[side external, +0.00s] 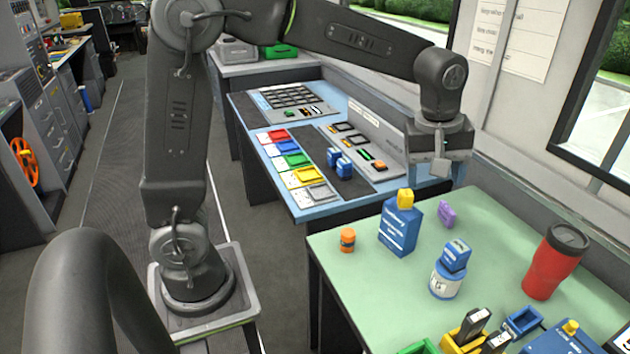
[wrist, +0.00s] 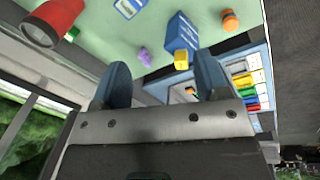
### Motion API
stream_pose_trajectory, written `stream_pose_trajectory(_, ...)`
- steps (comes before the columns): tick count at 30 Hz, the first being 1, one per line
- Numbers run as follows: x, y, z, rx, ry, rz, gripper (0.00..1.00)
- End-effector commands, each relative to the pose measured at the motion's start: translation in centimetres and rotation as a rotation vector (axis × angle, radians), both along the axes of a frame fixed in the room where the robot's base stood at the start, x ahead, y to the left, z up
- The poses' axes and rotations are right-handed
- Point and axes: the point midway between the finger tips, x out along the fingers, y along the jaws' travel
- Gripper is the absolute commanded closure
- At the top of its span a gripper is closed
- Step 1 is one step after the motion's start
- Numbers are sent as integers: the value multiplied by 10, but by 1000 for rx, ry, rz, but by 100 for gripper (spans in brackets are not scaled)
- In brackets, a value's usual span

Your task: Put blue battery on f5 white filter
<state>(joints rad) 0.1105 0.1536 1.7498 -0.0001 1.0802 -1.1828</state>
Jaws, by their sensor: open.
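A small blue box-shaped battery (side external: 455,255) sits on top of a short white cylinder with a blue label, the white filter (side external: 444,285), on the green table; I cannot read an f5 mark. The blue battery touches the filter's top and looks slightly turned. At the top edge of the wrist view a blue and white thing (wrist: 130,7) shows, probably this stack. My gripper (side external: 436,172) is open and empty, above the table's far edge, back from the stack and apart from it. Its two blue-grey fingers (wrist: 163,80) show in the wrist view.
A red tumbler (side external: 556,262) stands right; several bins line the front. A console (side external: 300,160) stands behind.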

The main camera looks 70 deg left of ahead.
Motion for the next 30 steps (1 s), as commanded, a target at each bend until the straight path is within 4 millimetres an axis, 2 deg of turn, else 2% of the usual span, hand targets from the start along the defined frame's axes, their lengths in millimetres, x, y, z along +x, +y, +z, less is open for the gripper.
stream_pose_trajectory(1, -21, 7, 13, 13, -38, -86, 32)
stream_pose_trajectory(6, -86, 24, 33, 89, -143, -396, 32)
stream_pose_trajectory(12, -156, 38, 29, 219, -248, -737, 32)
stream_pose_trajectory(15, -180, 42, 21, 282, -281, -865, 32)
stream_pose_trajectory(21, -202, 45, 9, 353, -311, -1003, 32)
stream_pose_trajectory(30, -204, 46, 8, 359, -311, -1019, 32)
